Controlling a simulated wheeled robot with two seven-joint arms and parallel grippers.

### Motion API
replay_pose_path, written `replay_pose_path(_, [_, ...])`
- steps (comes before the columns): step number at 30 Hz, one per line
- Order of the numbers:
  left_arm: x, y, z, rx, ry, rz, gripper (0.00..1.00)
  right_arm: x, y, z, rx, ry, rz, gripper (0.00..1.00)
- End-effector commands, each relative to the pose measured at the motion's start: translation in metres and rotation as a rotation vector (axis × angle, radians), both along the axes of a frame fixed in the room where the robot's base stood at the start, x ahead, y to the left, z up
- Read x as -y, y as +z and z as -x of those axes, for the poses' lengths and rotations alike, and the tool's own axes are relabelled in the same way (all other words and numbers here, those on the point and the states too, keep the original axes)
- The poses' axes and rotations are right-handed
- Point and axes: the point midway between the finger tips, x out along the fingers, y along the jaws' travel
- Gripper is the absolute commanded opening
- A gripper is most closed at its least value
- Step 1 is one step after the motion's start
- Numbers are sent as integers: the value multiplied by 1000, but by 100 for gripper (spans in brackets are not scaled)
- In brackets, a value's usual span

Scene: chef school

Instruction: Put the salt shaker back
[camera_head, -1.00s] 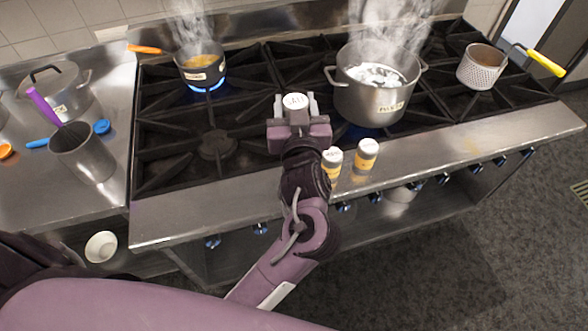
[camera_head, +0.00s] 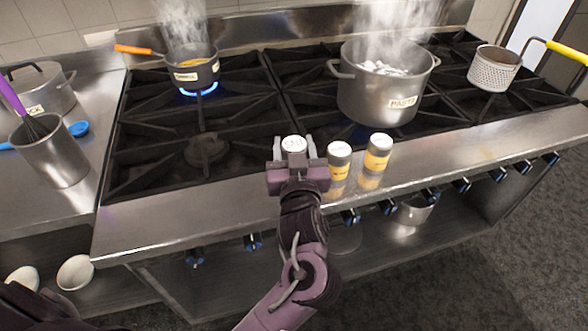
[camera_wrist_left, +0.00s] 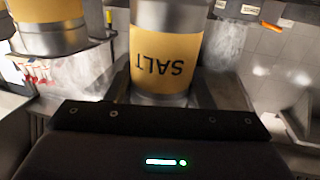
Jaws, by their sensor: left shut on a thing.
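The salt shaker (camera_head: 293,144), with a white cap, is held upright in my left gripper (camera_head: 294,151), one finger on each side. In the left wrist view its yellow label reads SALT (camera_wrist_left: 165,50), upside down in the picture. The shaker is at the front of the stove, just left of two other shakers. I cannot tell whether its base touches the steel ledge. My right gripper is not in view.
Two yellow-labelled shakers (camera_head: 339,162) (camera_head: 377,154) stand on the stove's front steel ledge (camera_head: 230,204). A steaming pasta pot (camera_head: 375,98) stands behind them. A small steaming pan (camera_head: 197,73) sits over a blue flame. The ledge to the left is clear.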

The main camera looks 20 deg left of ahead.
Motion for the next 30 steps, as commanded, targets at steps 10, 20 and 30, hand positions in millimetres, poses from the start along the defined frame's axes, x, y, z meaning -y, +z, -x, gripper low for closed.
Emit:
replay_pose_path(10, [0, -40, 0, 2, -1, 0, 20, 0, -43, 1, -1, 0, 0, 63])
replay_pose_path(20, [0, -40, 0, 1, 0, 0, 20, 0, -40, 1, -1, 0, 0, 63])
replay_pose_path(30, [0, -41, 0, -1, 0, -1, 69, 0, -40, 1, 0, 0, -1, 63])
